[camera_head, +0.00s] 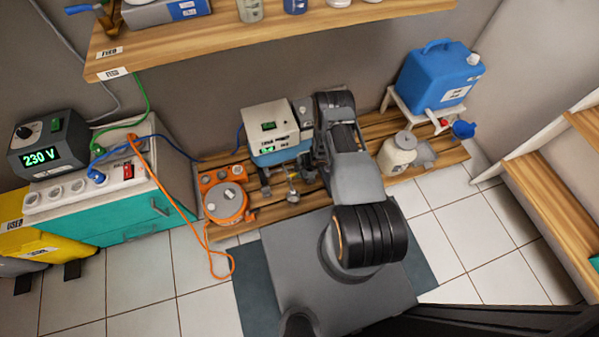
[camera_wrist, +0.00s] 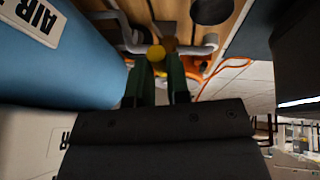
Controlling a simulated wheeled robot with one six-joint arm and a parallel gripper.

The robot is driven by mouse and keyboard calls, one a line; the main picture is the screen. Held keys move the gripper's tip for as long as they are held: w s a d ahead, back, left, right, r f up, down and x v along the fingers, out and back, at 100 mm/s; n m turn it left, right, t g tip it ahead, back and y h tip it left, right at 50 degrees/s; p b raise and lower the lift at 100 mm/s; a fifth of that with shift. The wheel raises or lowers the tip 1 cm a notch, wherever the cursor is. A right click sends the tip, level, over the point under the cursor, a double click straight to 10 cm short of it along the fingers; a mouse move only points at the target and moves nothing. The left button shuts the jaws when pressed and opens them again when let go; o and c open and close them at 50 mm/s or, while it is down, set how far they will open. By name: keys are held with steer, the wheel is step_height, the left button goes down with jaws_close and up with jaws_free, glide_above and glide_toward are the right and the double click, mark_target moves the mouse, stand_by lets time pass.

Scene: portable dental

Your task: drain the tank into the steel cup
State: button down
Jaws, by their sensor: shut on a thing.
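The tank (camera_head: 280,157) is blue, under a pale unit with a green display, on the slatted wooden pallet. In the wrist view its blue side (camera_wrist: 60,55) fills the left, with an AIR label. My gripper (camera_wrist: 162,66) has dark green fingers reaching under the tank, shut on a small yellow knob (camera_wrist: 157,53). A brownish round part lies just beyond it. In the head view my arm hides the fingertips. A small shiny metal item (camera_head: 293,196) stands at the pallet's front below the tank; I cannot tell if it is the steel cup. Any flow is not visible.
An orange cable reel (camera_head: 226,203) sits left of the tank, its cord on the floor. A wooden shelf (camera_head: 240,36) hangs above.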

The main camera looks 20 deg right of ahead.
steer(key=shift+s, duration=0.1)
steer(key=shift+s+a+m+t+h+b, duration=0.4)
steer(key=shift+s+a+m+h, duration=0.5)
steer(key=shift+m, duration=2.05)
steer(key=shift+s+a+m+t+h+b, duration=0.4)
steer(key=shift+a+m+h, duration=0.7)
steer(key=shift+m, duration=1.9)
steer(key=shift+s+a+m+t+h+b, duration=0.3)
steer(key=shift+s+a+m+h, duration=0.8)
steer(key=shift+m, duration=1.85)
steer(key=shift+w+d+h, duration=0.3)
steer(key=shift+d, duration=0.1)
steer(key=c, duration=1.1)
jaws_free()
